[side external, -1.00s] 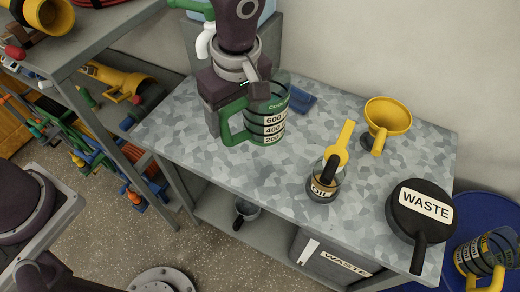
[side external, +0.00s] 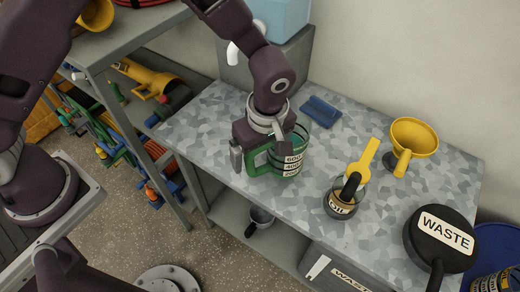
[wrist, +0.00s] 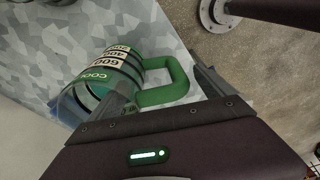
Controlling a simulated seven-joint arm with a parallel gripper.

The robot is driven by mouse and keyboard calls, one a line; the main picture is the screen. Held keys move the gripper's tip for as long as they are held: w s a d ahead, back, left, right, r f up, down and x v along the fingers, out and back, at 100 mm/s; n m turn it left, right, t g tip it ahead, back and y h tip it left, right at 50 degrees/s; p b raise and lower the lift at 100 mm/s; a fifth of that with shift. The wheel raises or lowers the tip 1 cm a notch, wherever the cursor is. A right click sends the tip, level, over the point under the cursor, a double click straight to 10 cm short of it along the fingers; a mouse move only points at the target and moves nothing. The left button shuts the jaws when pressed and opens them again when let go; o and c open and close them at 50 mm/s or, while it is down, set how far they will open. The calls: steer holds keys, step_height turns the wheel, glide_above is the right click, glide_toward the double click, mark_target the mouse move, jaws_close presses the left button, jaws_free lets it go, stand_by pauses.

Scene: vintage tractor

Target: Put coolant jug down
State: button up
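The coolant jug (side external: 292,163) is a clear measuring jug with black bands, white number labels and a green handle. It stands upright on the grey patterned worktop (side external: 330,245), near its front left part. In the wrist view the jug (wrist: 112,70) shows its green label and its handle points towards the right. My gripper (side external: 262,157) is low over the worktop at the handle. In the wrist view my gripper (wrist: 158,80) has its fingers spread wide, one on each side of the green handle, with gaps beside it. The jug's far side is partly hidden.
An oil jug (side external: 344,200) with a yellow funnel-like piece stands to the right. A yellow funnel (side external: 411,140) and a black waste lid (side external: 440,240) are further right. A blue sponge-like block (side external: 321,111) lies behind the jug. The worktop's front edge is close.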

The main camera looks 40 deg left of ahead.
step_height(320, 180, up, 12)
steer(key=d, duration=0.2)
steer(key=s+a+r+m+t+h, duration=0.15)
steer(key=s+a+r+m, duration=0.35)
steer(key=a+r, duration=0.6)
steer(key=s+a+r+m+t, duration=0.2)
steer(key=s+a+m, duration=0.6)
steer(key=s, duration=0.6)
steer(key=shift+a+r+t, duration=0.15)
steer(key=shift+a+t, duration=0.4)
steer(key=shift+t, duration=0.1)
